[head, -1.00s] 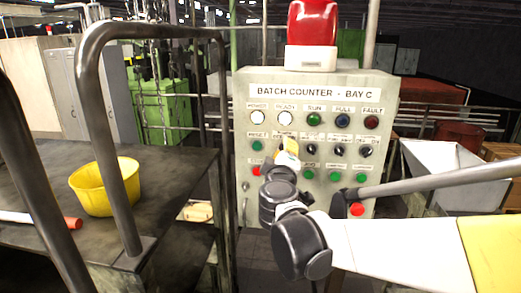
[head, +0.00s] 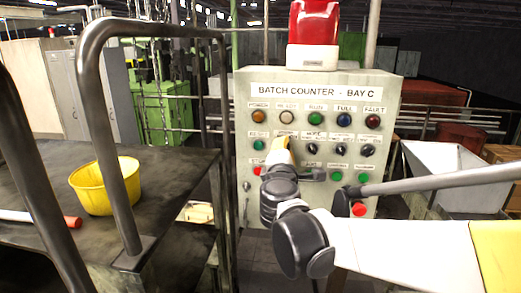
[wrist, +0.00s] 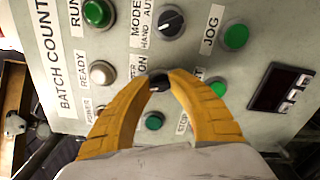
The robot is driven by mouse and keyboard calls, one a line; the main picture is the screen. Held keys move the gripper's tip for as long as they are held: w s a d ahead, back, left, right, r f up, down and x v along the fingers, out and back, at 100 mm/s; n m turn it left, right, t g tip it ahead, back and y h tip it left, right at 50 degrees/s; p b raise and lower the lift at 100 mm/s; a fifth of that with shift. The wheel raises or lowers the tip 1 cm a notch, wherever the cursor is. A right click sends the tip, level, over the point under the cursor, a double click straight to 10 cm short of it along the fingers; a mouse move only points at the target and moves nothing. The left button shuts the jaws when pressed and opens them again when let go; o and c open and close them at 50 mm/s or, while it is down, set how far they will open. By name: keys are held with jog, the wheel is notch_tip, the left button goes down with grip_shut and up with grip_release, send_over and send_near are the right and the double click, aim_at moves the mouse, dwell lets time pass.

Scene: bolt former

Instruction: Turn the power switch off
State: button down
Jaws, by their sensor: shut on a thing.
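The power switch (wrist: 159,83) is a small black knob on the grey Batch Counter – Bay C panel (head: 380,85). In the wrist view the two yellow fingers of my gripper (wrist: 160,78) are shut on it from both sides. The fingers cover most of the knob, so I cannot tell which way it points. An "ON" label shows just beside it. In the head view my gripper (head: 284,143) reaches the panel's second row and hides the switch. The power lamp (head: 258,117) is dull orange, and the ready lamp (head: 287,117) is dull tan.
Beside the switch are the mode selector (wrist: 171,22), the green reset button (wrist: 153,122) and the green jog button (wrist: 235,37). A red beacon (head: 313,30) tops the panel. A table with a yellow bowl (head: 90,190) and bent metal rails stand at the left.

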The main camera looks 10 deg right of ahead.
jog(key=shift+n, duration=1.1)
jog(key=c, duration=1.2)
grip_release()
jog(key=v, duration=1.2)
jog(key=shift+r, duration=0.1)
